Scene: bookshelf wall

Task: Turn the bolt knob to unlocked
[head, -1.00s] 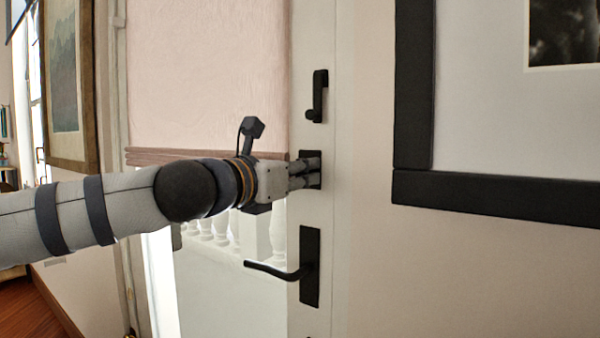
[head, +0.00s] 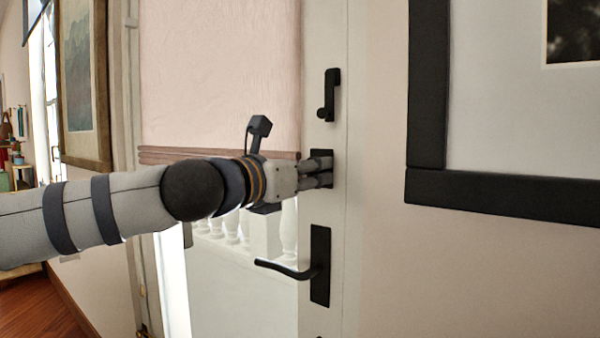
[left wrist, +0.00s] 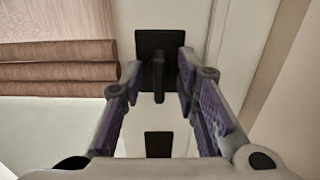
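The bolt knob (left wrist: 158,76) is a dark upright bar on a dark square plate (left wrist: 153,42), seen in the left wrist view. In the head view, the plate (head: 328,155) shows on the door's right stile, mostly behind my fingers. My left gripper (left wrist: 158,68) is open, one finger on each side of the knob, with a visible gap on both sides. In the head view, my left gripper (head: 325,171) reaches the plate from the left. My right gripper is in neither view.
A black lever handle (head: 290,270) on a tall plate is below the bolt. A small black latch (head: 329,95) is above it. A pink blind (head: 220,80) covers the upper glass. A black-framed picture (head: 428,100) hangs to the right.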

